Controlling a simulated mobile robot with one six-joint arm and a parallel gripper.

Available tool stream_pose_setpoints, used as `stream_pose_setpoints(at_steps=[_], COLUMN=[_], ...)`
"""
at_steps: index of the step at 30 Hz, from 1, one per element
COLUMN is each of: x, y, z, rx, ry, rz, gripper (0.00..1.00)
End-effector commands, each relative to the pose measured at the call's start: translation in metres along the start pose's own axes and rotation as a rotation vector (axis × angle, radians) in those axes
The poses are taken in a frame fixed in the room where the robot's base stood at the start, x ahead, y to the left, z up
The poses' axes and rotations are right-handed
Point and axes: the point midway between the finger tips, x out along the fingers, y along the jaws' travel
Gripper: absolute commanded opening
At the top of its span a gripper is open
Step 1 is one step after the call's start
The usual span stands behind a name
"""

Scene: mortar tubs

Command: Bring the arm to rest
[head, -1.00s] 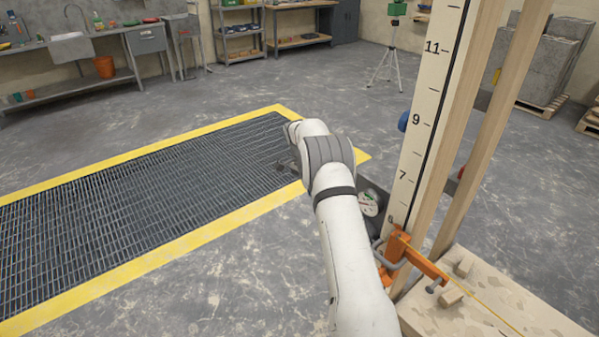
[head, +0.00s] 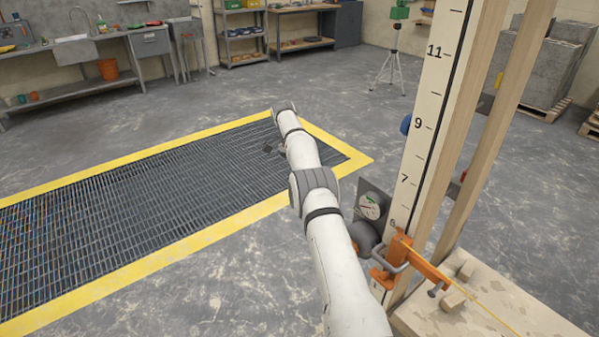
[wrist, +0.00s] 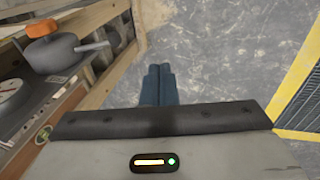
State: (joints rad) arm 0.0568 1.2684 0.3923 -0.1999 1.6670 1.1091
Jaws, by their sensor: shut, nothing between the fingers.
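My gripper (wrist: 158,76) shows in the wrist view with its two blue fingers together and nothing between them. It hangs over bare grey concrete floor, apart from everything around it. In the head view my white arm stretches forward from the bottom, with its far part over the right end of the floor grating (head: 150,205). Only small dark parts near the arm's far end show there, and I cannot make out the fingers in that view.
A wooden post with a numbered scale (head: 430,120) stands right of my arm. A round gauge (head: 370,206) and an orange clamp (head: 407,256) sit close to the arm. A tripod (head: 392,68) stands far back. Floor left of the arm is open.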

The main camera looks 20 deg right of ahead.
Motion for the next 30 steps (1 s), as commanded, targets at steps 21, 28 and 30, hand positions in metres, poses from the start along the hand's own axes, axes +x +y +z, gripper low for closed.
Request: stream_pose_setpoints(at_steps=[21, 28, 30], x=[-0.095, -0.146, -0.158], y=[0.049, 0.109, 0.130], z=[0.018, 0.047, 0.058], rx=[-0.227, -0.406, -0.459], ry=[0.017, 0.041, 0.051], rz=[-0.093, -0.163, -0.184], gripper=[0.00, 0.00, 0.00])
